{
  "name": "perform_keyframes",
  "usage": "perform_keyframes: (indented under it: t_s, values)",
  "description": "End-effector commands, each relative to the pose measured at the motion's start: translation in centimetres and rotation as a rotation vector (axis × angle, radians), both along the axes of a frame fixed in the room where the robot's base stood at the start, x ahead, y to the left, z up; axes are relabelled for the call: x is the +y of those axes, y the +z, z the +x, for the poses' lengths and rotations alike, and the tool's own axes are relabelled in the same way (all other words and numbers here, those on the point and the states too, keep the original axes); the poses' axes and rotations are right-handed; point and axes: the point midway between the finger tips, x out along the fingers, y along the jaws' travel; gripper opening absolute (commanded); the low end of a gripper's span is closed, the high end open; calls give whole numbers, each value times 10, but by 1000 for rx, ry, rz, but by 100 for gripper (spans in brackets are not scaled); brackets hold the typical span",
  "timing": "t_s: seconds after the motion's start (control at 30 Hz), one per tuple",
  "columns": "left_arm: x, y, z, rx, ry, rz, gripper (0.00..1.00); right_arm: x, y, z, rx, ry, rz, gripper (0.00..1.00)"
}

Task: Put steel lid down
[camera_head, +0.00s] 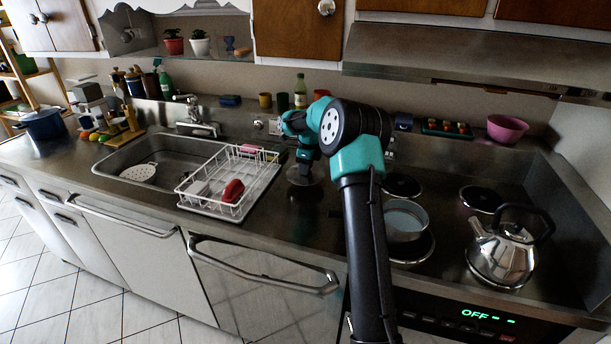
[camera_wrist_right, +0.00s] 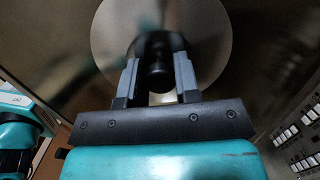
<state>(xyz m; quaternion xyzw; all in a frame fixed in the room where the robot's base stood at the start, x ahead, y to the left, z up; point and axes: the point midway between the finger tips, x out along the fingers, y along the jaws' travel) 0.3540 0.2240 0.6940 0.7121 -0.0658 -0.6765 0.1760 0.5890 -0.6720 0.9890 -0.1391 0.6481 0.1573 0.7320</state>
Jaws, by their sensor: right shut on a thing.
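The steel lid (camera_head: 305,176) is a round disc with a dark knob, partly hidden by my right gripper in the head view. In the right wrist view the lid (camera_wrist_right: 112,40) shows as a grey disc with its black knob (camera_wrist_right: 156,84) between the fingers. My right gripper (camera_head: 304,160) is shut on the knob, and its fingers (camera_wrist_right: 157,80) stand on either side of it. The lid is over the counter between the dish rack and the hob; I cannot tell whether it touches the counter. My left gripper is not in view.
An uncovered pot (camera_head: 405,222) stands on a front burner, with a kettle (camera_head: 502,250) to its right. A white dish rack (camera_head: 222,207) with a red item is left of the lid. Bare counter (camera_head: 285,228) lies in front of the lid. My right arm crosses the middle.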

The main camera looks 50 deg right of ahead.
Motion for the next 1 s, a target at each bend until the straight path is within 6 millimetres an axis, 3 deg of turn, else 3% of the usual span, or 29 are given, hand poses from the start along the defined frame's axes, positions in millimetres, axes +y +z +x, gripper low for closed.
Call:
perform_keyframes:
  t_s: [0.13,0.4,0.83,0.87,1.0]
  values:
    - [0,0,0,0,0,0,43,0,-4,0,1,0,0,3]
    - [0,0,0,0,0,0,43,0,-34,0,1,0,0,3]
    - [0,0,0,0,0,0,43,0,-38,0,0,0,0,3]
    - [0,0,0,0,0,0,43,0,-38,0,0,0,0,32]
    - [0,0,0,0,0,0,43,0,-38,0,0,0,0,45]
